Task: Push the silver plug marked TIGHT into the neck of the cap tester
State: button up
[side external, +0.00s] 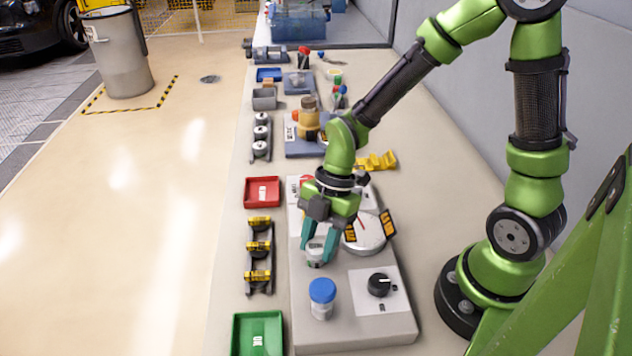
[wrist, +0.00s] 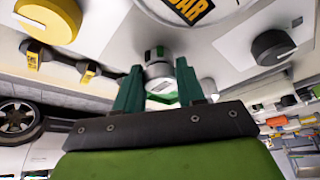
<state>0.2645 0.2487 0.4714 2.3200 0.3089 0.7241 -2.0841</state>
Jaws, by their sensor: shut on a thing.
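My gripper (side external: 318,240) points down over the grey cap tester (side external: 348,325), its teal fingers shut on a silver plug (side external: 315,256). In the wrist view my gripper (wrist: 160,80) has the silver plug (wrist: 159,70) between its fingertips, with a black and green part just beyond it. I cannot read the word TIGHT on it. The tester's neck is not clearly visible; the plug and fingers cover that spot. I cannot tell how far the plug is in.
A rack with white-topped plugs (side external: 261,134) stands farther back.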

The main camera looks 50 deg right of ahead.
jog(key=shift+f, duration=0.15)
jog(key=shift+r, duration=0.8)
jog(key=shift+f, duration=0.85)
dwell(1.0)
jog(key=o, duration=1.1)
jog(key=shift+o, duration=0.2)
jog(key=shift+r, duration=0.1)
jog(key=v, duration=1.6)
jog(key=shift+r, duration=0.4)
